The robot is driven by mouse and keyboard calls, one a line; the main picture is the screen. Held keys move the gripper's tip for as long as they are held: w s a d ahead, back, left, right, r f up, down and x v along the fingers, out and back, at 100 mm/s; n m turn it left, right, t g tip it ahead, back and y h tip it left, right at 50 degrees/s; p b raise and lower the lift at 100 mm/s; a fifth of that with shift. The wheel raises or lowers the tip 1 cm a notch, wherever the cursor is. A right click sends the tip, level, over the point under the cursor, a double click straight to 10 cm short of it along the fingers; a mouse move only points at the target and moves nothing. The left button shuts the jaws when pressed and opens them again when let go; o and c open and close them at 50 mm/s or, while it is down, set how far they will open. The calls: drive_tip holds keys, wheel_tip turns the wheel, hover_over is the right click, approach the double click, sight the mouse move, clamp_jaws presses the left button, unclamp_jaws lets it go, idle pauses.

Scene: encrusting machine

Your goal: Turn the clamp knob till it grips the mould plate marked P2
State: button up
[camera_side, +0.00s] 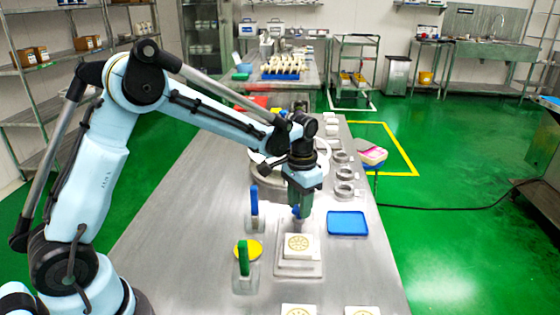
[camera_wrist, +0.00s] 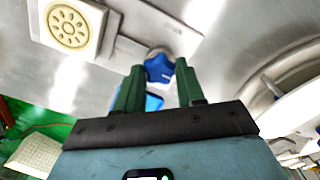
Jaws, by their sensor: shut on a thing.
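A white mould plate (camera_side: 299,243) with a round yellow pattern sits on a pale, flat fixture base (camera_side: 298,268) in the side view. The plate also shows at the upper left of the wrist view (camera_wrist: 73,25); no P2 mark is legible. The blue clamp knob (camera_wrist: 158,74) stands at the plate's back edge, on the fixture. My gripper (camera_side: 297,211) points down over the knob, its green fingers on either side of it and shut on it. The fingers partly hide the knob, and I cannot tell whether the clamp touches the plate.
A blue tray (camera_side: 347,223) lies right of the fixture. Blue-handled (camera_side: 254,200) and green-handled (camera_side: 243,262) tools stand at left, near a yellow disc (camera_side: 255,246). Metal rings (camera_side: 344,190) line the right edge. More plates (camera_side: 298,311) lie in front.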

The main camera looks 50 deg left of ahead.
sight(297, 209)
drive_tip(key=m, duration=0.6)
idle(0.7)
drive_tip(key=o, duration=1)
drive_tip(key=shift+o, duration=0.2)
wheel_tip(297, 209, up, 12)
drive_tip(key=shift+s+r, duration=0.1)
drive_tip(key=s+f+n+t, duration=0.2)
drive_tip(key=s+n+t, duration=0.5)
drive_tip(key=s, duration=0.9)
drive_tip(key=shift+d+n, duration=0.3)
drive_tip(key=shift+d, duration=0.05)
